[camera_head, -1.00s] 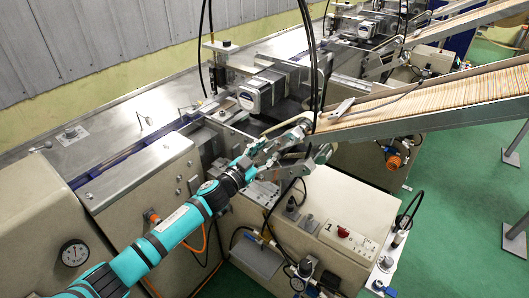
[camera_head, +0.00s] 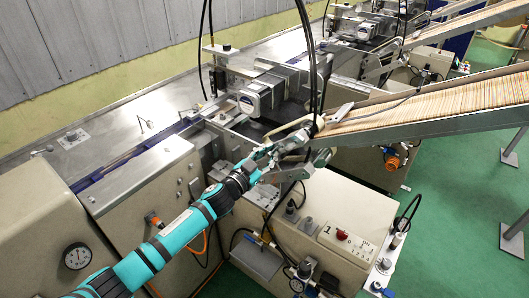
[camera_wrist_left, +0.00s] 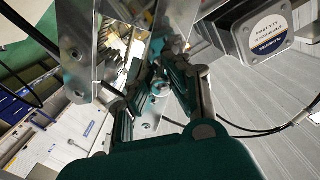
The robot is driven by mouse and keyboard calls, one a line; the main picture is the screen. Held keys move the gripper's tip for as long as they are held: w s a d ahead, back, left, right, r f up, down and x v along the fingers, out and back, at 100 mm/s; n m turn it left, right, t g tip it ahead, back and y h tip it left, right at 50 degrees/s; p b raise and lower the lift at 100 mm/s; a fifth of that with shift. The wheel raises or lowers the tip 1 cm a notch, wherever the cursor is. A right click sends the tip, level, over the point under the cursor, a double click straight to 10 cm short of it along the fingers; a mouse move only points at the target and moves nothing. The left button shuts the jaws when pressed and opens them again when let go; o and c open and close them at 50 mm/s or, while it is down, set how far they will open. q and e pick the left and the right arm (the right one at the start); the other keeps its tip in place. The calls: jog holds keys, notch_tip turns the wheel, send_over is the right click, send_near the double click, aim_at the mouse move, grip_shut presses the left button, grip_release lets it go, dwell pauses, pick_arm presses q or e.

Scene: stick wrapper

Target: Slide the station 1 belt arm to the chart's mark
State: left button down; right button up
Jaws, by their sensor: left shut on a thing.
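My left gripper (camera_head: 308,146) is at the front station, by the lower end of the stick chute. In the left wrist view its dark green fingers (camera_wrist_left: 160,88) converge on a small metal part, which I take to be the station 1 belt arm (camera_wrist_left: 161,89). The gripper is shut on it, and the fingers hide most of it. I cannot make out the chart or its mark in either view. My right gripper is not in view.
The sloping chute (camera_head: 430,108) full of sticks runs up to the right. A motor box (camera_head: 257,98) stands behind the gripper, and black cables (camera_head: 311,60) hang close by. A control box with a red button (camera_head: 342,234) is in front.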

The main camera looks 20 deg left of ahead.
pick_arm(q)
jog(key=shift+d+r, duration=0.2)
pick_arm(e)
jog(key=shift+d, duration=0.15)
pick_arm(q)
jog(key=c, duration=1.2)
grip_release()
jog(key=shift+s, duration=0.1)
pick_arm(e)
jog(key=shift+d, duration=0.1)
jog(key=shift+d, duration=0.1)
pick_arm(q)
jog(key=v, duration=1.2)
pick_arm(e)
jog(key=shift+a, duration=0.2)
